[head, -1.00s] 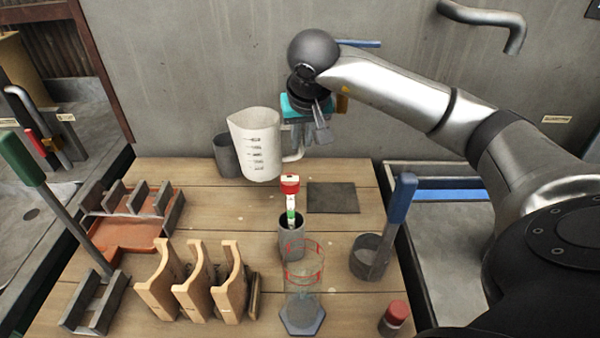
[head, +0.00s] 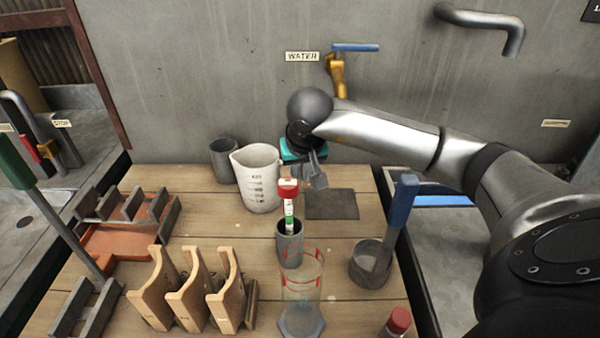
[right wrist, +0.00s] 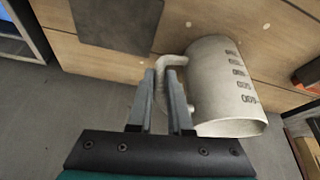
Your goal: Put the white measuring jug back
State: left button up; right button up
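The white measuring jug (head: 260,182) is upright at the back of the wooden table, just right of a dark grey cup. Its base is at or very near the tabletop; I cannot tell whether it touches. My right gripper (head: 316,176) is at the jug's right side. In the right wrist view, the fingers of the gripper (right wrist: 162,78) are close together around the handle of the jug (right wrist: 222,88), shut on it. Part of the handle is hidden by the fingers. My left gripper is not in view.
A dark square mat (head: 331,204) lies right of the jug. The grey cup (head: 224,160) stands left. A wall tap (head: 337,75) is behind.

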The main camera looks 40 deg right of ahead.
jog(key=o, duration=0.5)
jog(key=shift+c, duration=0.2)
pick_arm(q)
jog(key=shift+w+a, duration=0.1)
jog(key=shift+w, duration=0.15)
pick_arm(e)
jog(key=shift+r, duration=0.15)
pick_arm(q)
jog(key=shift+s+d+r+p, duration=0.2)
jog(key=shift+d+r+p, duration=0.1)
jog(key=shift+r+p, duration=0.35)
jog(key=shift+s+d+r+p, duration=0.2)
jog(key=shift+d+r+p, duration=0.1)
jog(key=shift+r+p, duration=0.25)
pick_arm(e)
jog(key=v, duration=1.2)
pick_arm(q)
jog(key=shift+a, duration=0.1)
